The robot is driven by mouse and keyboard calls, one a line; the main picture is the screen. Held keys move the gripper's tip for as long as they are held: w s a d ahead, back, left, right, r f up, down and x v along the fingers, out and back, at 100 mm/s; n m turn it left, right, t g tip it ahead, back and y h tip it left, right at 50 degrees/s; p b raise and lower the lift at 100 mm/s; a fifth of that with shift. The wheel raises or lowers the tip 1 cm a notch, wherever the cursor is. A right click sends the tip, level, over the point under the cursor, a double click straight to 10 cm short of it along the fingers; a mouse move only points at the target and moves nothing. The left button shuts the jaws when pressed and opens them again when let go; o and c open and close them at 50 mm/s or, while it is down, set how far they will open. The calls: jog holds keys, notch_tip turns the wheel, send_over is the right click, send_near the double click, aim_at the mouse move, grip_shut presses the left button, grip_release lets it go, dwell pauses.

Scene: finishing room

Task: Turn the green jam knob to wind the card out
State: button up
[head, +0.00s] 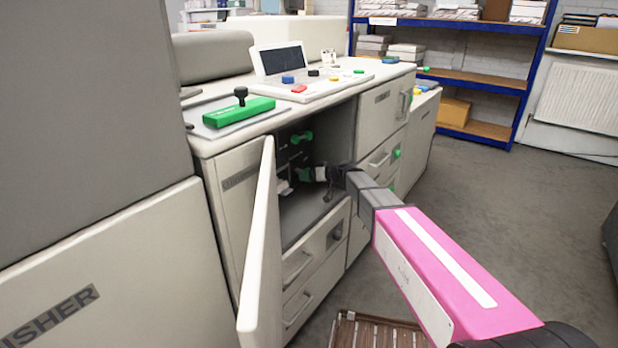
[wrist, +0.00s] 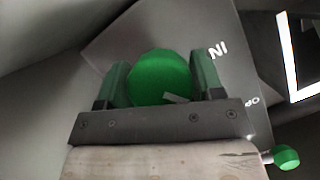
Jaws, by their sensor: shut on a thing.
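The green jam knob (wrist: 160,78) is round and fills the middle of the wrist view. My gripper (wrist: 160,84) has one finger on each side of it and is shut on it. In the head view my gripper (head: 318,174) reaches through the open door into the machine's cabinet, with a green part showing just left of it. The fingertips' contact is small and partly hidden there. I cannot make out the card for certain in either view.
The open cabinet door (head: 262,235) stands upright just left of my arm. Another green knob (head: 302,138) is higher inside the cabinet, and a green ball-ended lever (wrist: 286,157) is at the lower right of the wrist view. A slatted wooden pallet (head: 375,332) lies on the floor below.

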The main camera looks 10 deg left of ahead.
jog(key=m+g, duration=0.1)
jog(key=m, duration=0.1)
jog(key=m+g+y, duration=0.1)
jog(key=m, duration=0.1)
jog(key=shift+y, duration=0.3)
jog(key=m+g+y, duration=0.1)
jog(key=m, duration=0.2)
jog(key=shift+m+y, duration=0.3)
jog(key=m+y, duration=0.1)
jog(key=m, duration=0.3)
jog(key=shift+s+r+y, duration=0.1)
jog(key=shift+y, duration=0.3)
jog(key=m+y, duration=0.1)
jog(key=m, duration=0.3)
jog(key=shift+m, duration=0.3)
jog(key=shift+m+t+y, duration=0.3)
jog(key=shift+t, duration=0.1)
jog(key=o, duration=0.9)
jog(key=shift+r, duration=0.1)
jog(key=d, duration=0.3)
jog(key=d+f, duration=0.1)
jog(key=d, duration=0.3)
jog(key=d+f, duration=0.1)
jog(key=d, duration=0.2)
jog(key=shift+s+d+f, duration=0.1)
jog(key=shift+s+d, duration=0.15)
jog(key=shift+d, duration=0.05)
